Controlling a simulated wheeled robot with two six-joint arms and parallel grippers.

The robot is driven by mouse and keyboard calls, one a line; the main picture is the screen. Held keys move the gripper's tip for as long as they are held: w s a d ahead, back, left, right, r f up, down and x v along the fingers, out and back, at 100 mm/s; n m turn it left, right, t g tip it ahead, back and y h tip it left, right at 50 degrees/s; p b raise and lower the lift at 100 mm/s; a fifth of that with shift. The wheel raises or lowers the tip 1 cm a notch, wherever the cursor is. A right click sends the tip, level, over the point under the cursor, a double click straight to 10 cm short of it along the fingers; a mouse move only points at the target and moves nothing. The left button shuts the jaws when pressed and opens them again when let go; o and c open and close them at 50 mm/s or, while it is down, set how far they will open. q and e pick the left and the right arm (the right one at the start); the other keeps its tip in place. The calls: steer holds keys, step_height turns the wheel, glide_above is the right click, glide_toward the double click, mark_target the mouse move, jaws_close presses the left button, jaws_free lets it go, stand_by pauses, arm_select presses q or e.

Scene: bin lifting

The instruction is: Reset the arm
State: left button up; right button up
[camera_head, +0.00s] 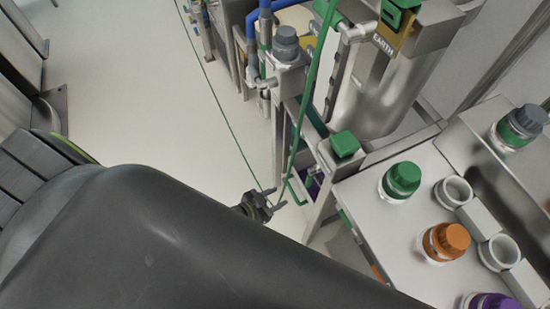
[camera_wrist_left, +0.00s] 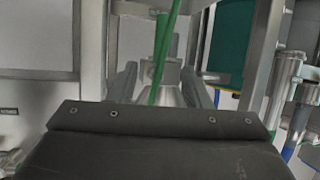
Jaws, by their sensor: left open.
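My left gripper (camera_head: 276,199) shows small in the head view, just past the edge of my large dark arm link. It is in front of the steel rig, close to a green hose (camera_head: 302,110) that runs down from above. In the left wrist view the two fingers of my left gripper (camera_wrist_left: 160,78) stand apart, with nothing held between them. The green hose (camera_wrist_left: 166,45) shows between and beyond them; I cannot tell how far away it is. My right gripper is not in view.
A steel vessel (camera_head: 372,85) stands in the rig behind the gripper. Bottles with green (camera_head: 402,178), orange (camera_head: 451,238) and purple (camera_head: 492,301) caps stand on a steel bench at the right. Pale floor (camera_head: 150,90) lies open at the upper left.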

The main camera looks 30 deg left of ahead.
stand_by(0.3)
arm_select(q)
steer(key=s+a+f+n+g+y, duration=0.25)
steer(key=s+a+f, duration=0.25)
steer(key=s, duration=0.3)
steer(key=s+a+f+n+g+y, duration=0.1)
steer(key=s+a+f+g+y, duration=0.1)
steer(key=s+a+f+y, duration=0.4)
steer(key=s+f+n+g, duration=0.1)
steer(key=s+g, duration=0.2)
steer(key=s, duration=0.6)
steer(key=s+a+f+n+g+h, duration=0.1)
steer(key=s+f+g, duration=0.1)
steer(key=s, duration=0.7)
steer(key=shift+a+g, duration=0.15)
steer(key=shift+g, duration=0.5)
steer(key=shift+h, duration=0.25)
